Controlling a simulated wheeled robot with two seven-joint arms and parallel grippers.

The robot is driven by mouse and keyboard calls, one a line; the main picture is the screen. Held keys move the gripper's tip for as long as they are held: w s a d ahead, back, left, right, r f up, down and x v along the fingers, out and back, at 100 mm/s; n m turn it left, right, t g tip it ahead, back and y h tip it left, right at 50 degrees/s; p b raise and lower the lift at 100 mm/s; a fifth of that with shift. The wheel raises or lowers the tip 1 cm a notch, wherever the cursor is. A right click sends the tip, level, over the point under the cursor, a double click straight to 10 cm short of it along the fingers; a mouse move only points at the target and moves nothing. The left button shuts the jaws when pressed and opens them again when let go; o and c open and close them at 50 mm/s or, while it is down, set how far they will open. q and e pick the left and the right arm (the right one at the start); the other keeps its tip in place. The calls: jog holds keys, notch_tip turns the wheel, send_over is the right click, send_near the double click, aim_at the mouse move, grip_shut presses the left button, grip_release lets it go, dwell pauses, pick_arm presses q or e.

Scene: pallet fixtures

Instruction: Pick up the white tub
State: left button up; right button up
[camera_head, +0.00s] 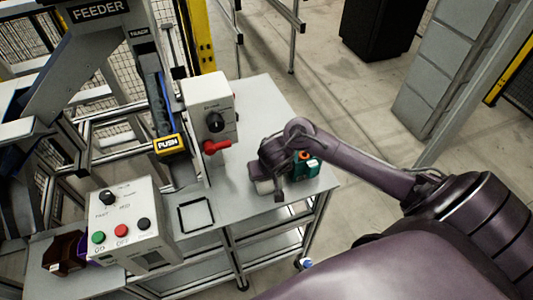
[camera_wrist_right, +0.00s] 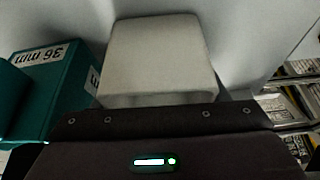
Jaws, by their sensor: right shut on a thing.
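The white tub (camera_wrist_right: 160,55) fills the upper middle of the right wrist view, right at the gripper's front. In the head view a small part of the tub (camera_head: 264,187) shows at the left of my right gripper (camera_head: 268,178), on the grey table near its right edge. My right gripper is shut on the tub; its fingertips are mostly hidden. I cannot tell whether the tub touches the table. My left gripper is in neither view.
A teal box (camera_wrist_right: 58,90) marked 36 mm stands close beside the tub; it also shows in the head view (camera_head: 308,168). A control box with a red lever (camera_head: 212,120) stands behind. A black square outline (camera_head: 196,215) lies on bare table, beside a button box (camera_head: 125,222).

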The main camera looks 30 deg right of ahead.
notch_tip(320, 180, up, 20)
jog(key=p, duration=0.6)
jog(key=shift+f+p, duration=0.15)
jog(key=shift+p, duration=0.2)
jog(key=a+f+n+y+b, duration=0.1)
jog(key=a+f+n+b, duration=0.2)
jog(key=b, duration=1.1)
jog(key=shift+a+f, duration=1.75)
jog(key=shift+a, duration=1.65)
